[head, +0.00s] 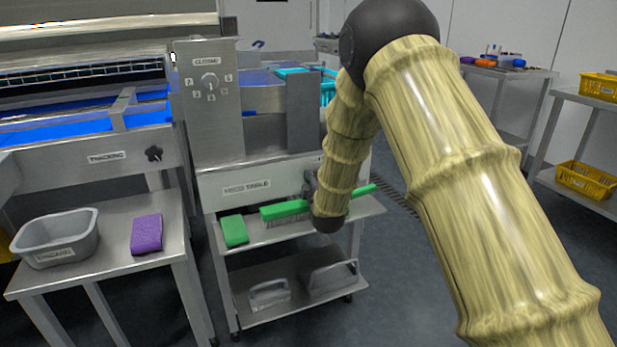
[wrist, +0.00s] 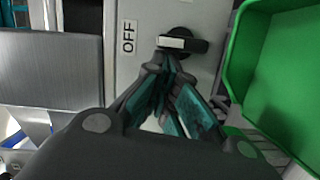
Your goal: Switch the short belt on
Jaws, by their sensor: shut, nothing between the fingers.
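A black rotary switch (wrist: 200,45) with a white pointer bar sits on a grey metal panel (wrist: 205,14) in the wrist view. The bar lies toward the switch's left side, facing the OFF label (wrist: 129,37). My gripper (wrist: 172,66) is shut and empty, its tips at the lower-left edge of the switch. Whether they touch it is unclear. In the head view my gripper (head: 311,187) is a small dark shape at the front of the labelled steel table (head: 215,185), mostly hidden by my arm; the switch cannot be made out there.
A green bin (wrist: 285,75) stands close right of the switch in the wrist view. Below the table front, a shelf holds a green brush (head: 285,210) and green pad (head: 234,231).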

